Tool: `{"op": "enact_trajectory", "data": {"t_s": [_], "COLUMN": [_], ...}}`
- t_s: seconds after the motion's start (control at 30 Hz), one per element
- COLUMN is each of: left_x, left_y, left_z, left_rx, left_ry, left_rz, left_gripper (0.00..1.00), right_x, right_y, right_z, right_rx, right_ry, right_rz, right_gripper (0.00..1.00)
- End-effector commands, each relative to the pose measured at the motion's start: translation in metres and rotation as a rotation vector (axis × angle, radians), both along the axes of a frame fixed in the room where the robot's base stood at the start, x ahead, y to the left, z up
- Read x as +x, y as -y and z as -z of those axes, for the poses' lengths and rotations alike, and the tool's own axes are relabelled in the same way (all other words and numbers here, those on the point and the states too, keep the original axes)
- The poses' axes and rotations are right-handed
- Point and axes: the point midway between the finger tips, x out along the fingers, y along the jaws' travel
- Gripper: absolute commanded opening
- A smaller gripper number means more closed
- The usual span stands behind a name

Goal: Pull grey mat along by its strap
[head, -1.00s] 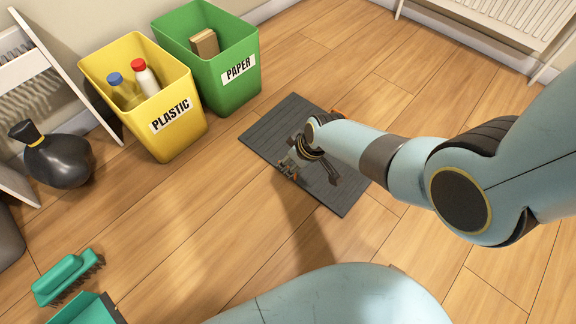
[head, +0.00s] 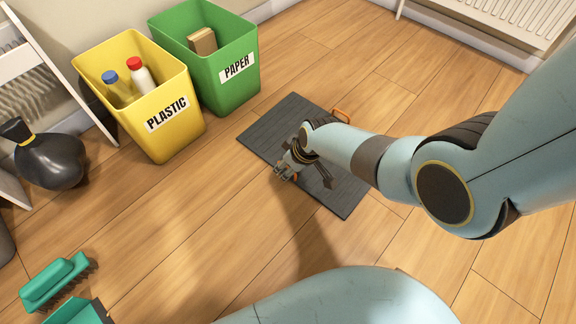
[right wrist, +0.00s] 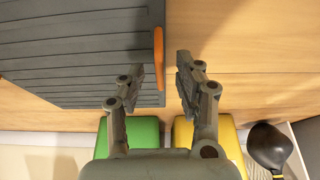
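The grey mat (head: 270,127) lies flat on the wooden floor. An orange loop (head: 341,115) shows at its far right edge in the head view. In the right wrist view an orange strap (right wrist: 158,58) stands at the edge of the mat (right wrist: 80,60), appearing between my fingers. My right gripper (head: 283,173) is over the mat's near left edge, and its arm hides part of the mat. In the right wrist view its fingers (right wrist: 162,72) are apart, with no visible grip on the strap. Contact cannot be told. My left gripper is not in view.
A yellow PLASTIC bin (head: 178,132) and a green PAPER bin (head: 229,92) stand beyond the mat. A black bag (head: 52,162) is at left. A green brush (head: 55,281) and dustpan (head: 78,312) lie at lower left. Floor between brush and mat is clear.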

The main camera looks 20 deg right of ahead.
Motion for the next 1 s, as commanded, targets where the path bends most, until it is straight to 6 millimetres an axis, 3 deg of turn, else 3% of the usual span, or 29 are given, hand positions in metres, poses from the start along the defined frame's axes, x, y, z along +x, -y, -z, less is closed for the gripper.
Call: {"op": "enact_trajectory", "data": {"t_s": [0.37,0.63,1.0], "left_x": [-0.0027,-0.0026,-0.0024], "left_y": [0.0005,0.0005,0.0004], "left_z": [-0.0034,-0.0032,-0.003], "left_rx": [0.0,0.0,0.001], "left_ry": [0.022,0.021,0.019], "left_rz": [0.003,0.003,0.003], "left_gripper": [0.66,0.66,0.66], "right_x": [0.0007,0.0005,0.0006], "right_y": [-0.0003,-0.0002,0.0003], "right_z": [0.0005,0.0006,0.0006], "right_rx": [0.0,0.0,-0.001], "right_ry": [0.001,0.0,0.0], "right_rz": [0.0,0.0,0.0], "right_gripper": [0.34,0.0,0.0]}}
